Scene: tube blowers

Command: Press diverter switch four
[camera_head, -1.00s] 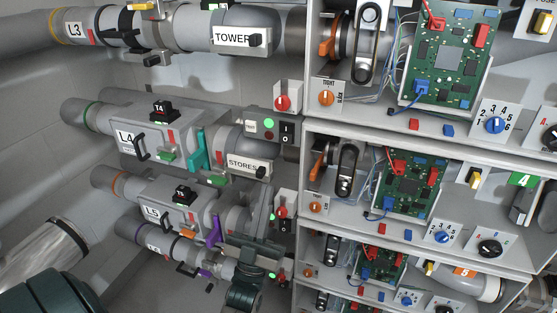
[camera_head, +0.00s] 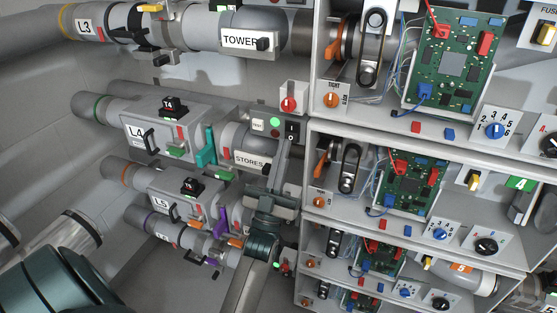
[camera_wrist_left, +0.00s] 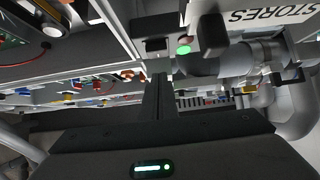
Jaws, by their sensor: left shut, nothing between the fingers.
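The black rocker switch (camera_head: 291,131) of line four is on a grey panel, right of a lit green lamp (camera_head: 275,122) and above the STORES pipe label (camera_head: 250,161). In the left wrist view the switch (camera_wrist_left: 156,44) is just beyond the fingertips, left of the green lamp (camera_wrist_left: 183,50). My left gripper (camera_head: 284,152) is shut and empty, pointing up, with its tips just below the switch. In the left wrist view the closed fingers (camera_wrist_left: 158,80) point at the switch; I cannot tell whether they touch it. My right gripper is not in view.
A red knob (camera_head: 289,104) sits above the panel. The L4 pipe unit (camera_head: 137,132) with a teal lever (camera_head: 206,148) is to the left. Shelves with a green circuit board (camera_head: 448,62) and an orange knob (camera_head: 331,100) stand close on the right.

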